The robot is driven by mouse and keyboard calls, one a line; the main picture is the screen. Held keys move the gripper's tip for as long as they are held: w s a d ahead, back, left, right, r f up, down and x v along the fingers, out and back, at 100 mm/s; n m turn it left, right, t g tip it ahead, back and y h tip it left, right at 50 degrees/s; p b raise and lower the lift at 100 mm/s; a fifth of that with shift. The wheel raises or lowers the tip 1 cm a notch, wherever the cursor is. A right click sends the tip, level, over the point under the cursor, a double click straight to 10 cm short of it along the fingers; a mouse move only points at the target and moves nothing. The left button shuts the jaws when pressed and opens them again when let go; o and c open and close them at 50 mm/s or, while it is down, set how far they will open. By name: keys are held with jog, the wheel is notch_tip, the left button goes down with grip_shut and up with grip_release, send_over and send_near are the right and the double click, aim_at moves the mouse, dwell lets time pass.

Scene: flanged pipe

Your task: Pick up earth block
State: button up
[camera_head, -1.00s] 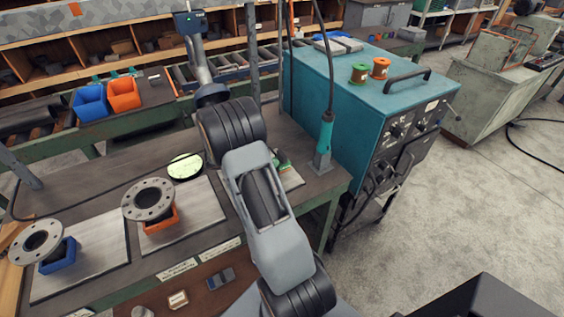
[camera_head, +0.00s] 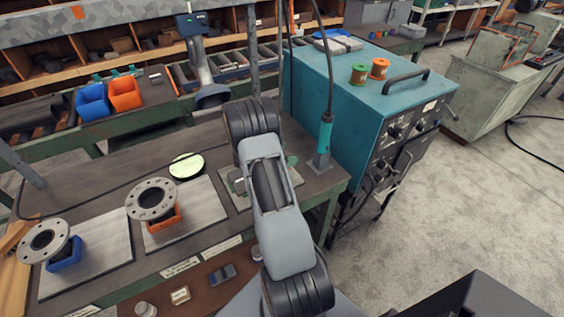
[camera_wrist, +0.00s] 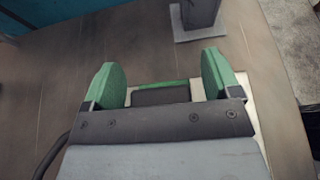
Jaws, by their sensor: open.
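In the wrist view, my gripper (camera_wrist: 161,78) is open, its two green fingers apart. A dark block with a green edge strip (camera_wrist: 160,96) shows between and below the fingers, on a pale plate (camera_wrist: 194,91). I take it for the earth block, but cannot be sure. The front gripper body hides its near part, and whether the fingers touch it is unclear. In the head view, my arm hides most of the block and gripper above the right-hand plate (camera_head: 236,189).
A teal-handled tool on a grey base (camera_head: 323,145) stands just beyond, with the teal cabinet (camera_head: 350,85) on the right. A round light-green disc (camera_head: 187,166) and two flanged pipes (camera_head: 152,199) (camera_head: 44,240) on orange and blue supports are on the left of the bench.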

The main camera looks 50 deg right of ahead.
jog(key=shift+c, duration=0.4)
jog(key=c, duration=1.2)
jog(key=shift+r, duration=0.1)
jog(key=shift+c, duration=0.3)
